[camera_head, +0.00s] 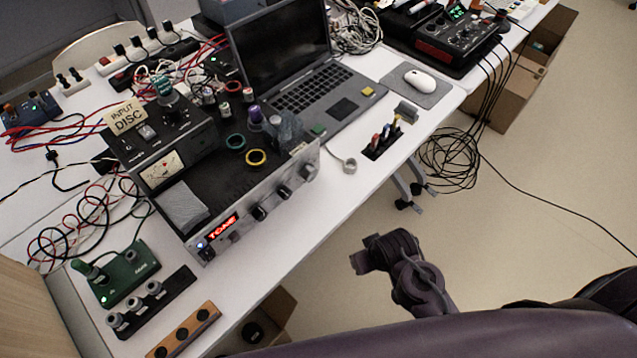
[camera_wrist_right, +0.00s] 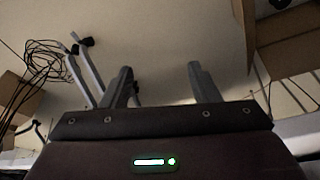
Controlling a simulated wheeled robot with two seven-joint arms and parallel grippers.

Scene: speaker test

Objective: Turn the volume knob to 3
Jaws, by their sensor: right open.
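A grey and black amplifier unit (camera_head: 240,215) sits on the table in the head view, its front panel facing the table's front edge. A red lit display (camera_head: 222,228) on that panel seems to read "TONE". Several dark knobs line the panel, including one by the display (camera_head: 259,213), a middle one (camera_head: 284,192) and a right one (camera_head: 308,172). Their labels are too small to read, so I cannot tell which is the volume knob. My right gripper (camera_wrist_right: 158,80) is open and empty in the right wrist view, over the floor, away from the amplifier. My left gripper is not in view.
A laptop (camera_head: 310,85) is behind. A green box (camera_head: 125,272) and a knob strip (camera_head: 180,332) are at left.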

